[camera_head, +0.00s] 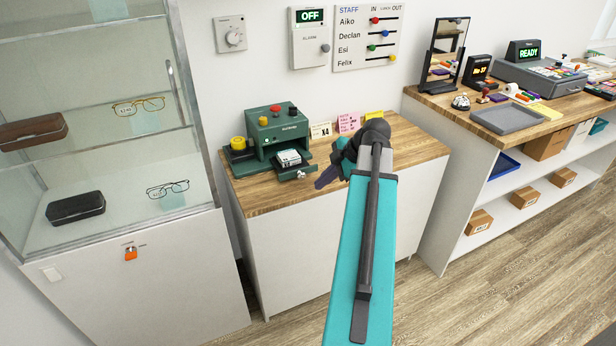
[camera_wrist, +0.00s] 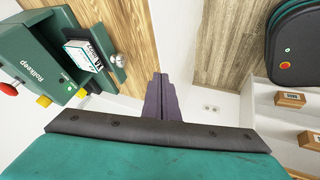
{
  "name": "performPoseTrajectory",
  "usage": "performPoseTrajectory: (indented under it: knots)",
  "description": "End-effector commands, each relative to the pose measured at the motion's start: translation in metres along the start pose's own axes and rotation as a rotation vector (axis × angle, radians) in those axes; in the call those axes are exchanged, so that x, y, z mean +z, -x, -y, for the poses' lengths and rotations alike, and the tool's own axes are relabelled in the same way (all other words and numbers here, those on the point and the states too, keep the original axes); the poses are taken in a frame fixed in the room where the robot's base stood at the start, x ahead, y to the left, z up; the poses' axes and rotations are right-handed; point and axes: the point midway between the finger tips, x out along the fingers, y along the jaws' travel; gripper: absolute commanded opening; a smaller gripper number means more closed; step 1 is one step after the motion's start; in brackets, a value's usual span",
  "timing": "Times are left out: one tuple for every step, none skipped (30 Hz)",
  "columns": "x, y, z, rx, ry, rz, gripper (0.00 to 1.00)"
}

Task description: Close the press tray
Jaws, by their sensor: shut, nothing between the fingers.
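The green press (camera_head: 278,132) stands on the wooden counter in the head view. Its tray (camera_head: 297,172) is pulled out at the front, with a small white and dark box (camera_head: 289,157) lying on it. A silver knob (camera_head: 302,175) is on the tray's front. In the wrist view the press (camera_wrist: 32,68) is at the upper left, with the box (camera_wrist: 84,56) and the knob (camera_wrist: 117,60) beside it. My gripper (camera_head: 321,183) is right of the tray, apart from the knob. In the wrist view its dark purple fingers (camera_wrist: 160,82) are together and empty.
The counter (camera_head: 405,145) is bare at its right end. Paper notes (camera_head: 348,122) and a card (camera_head: 320,130) stand behind my gripper. A glass cabinet (camera_head: 100,110) is left of the press. A second counter (camera_head: 530,132) with a grey tray (camera_head: 507,119) is at right.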

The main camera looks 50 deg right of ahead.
Motion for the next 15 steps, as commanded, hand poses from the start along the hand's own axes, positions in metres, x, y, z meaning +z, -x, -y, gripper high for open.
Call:
performPoseTrajectory:
  knots:
    - [0.005,0.016,-0.005,0.022,0.028,0.001,0.0]
    - [0.006,0.023,-0.006,0.033,0.043,0.001,0.0]
    - [0.008,0.031,-0.008,0.044,0.061,0.001,0.0]
    - [0.009,0.036,-0.009,0.051,0.074,0.002,0.0]
    - [0.01,0.04,-0.01,0.057,0.084,0.003,0.0]
    - [0.011,0.045,-0.011,0.063,0.093,0.004,0.0]
    - [0.012,0.048,-0.012,0.067,0.099,0.004,0.0]
    - [0.013,0.049,-0.012,0.069,0.103,0.004,0.0]
    - [0.014,0.051,-0.012,0.072,0.106,0.005,0.0]
    - [0.014,0.052,-0.012,0.073,0.106,0.005,0.0]
    - [0.015,0.052,-0.012,0.073,0.106,0.005,0.0]
    - [0.016,0.053,-0.012,0.074,0.105,0.006,0.0]
    - [0.017,0.053,-0.012,0.074,0.103,0.006,0.0]
    - [0.018,0.054,-0.012,0.075,0.102,0.007,0.0]
    - [0.019,0.054,-0.012,0.075,0.1,0.007,0.0]
